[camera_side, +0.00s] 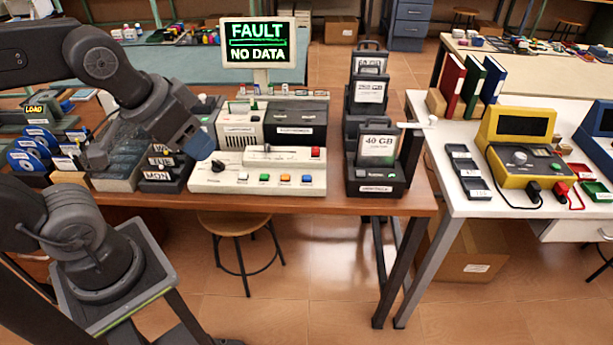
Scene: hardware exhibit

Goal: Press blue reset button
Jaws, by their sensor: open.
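The blue button (306,179) is the rightmost in a row of small buttons along the front of the white console (225,182). Orange, green and pale buttons sit to its left. The console also has a black knob (218,166), a slider (268,150) and a red button (315,152). My arm reaches in from the upper left, its blue-capped wrist over the console's left end.
A monitor (259,43) behind the console reads "FAULT NO DATA". A black rack (376,187) with a "40 GB" cartridge (378,146) stands right of the console. Blue discs (22,160) and dark day-labelled trays (160,175) lie left. The space above the blue button looks clear.

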